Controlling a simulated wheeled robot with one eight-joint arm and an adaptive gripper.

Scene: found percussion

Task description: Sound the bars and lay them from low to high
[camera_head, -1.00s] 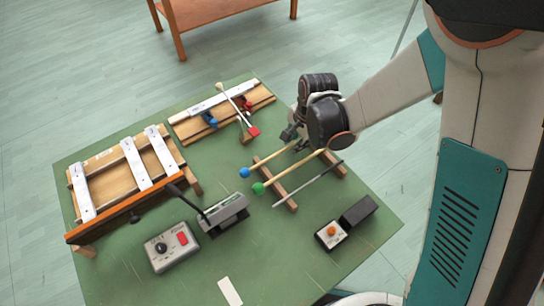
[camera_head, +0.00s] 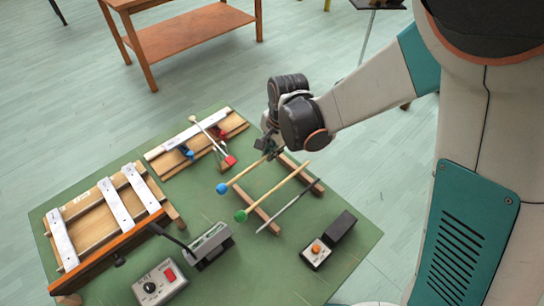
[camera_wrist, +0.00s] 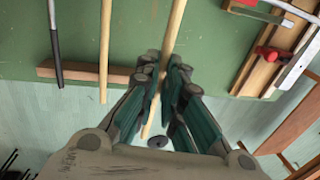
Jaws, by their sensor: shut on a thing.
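My gripper (camera_head: 268,148) is shut on the handle of the blue-headed mallet (camera_head: 222,188); in the wrist view the pale handle (camera_wrist: 173,35) runs between my fingers (camera_wrist: 160,95). The blue head points down-left and appears raised off the rack. A green-headed mallet (camera_head: 240,216) and a thin dark rod (camera_head: 294,212) lie beside it across the wooden rack rails (camera_head: 262,222). Three pale metal bars (camera_head: 64,240), (camera_head: 116,206), (camera_head: 142,187) lie across the wooden frame at left. Another pale bar (camera_head: 180,140) lies along the board behind.
A grey box with a red button (camera_head: 160,283), a grey device (camera_head: 210,246) and an orange-button box (camera_head: 317,252) stand on the green mat. A wooden table (camera_head: 190,40) stands behind.

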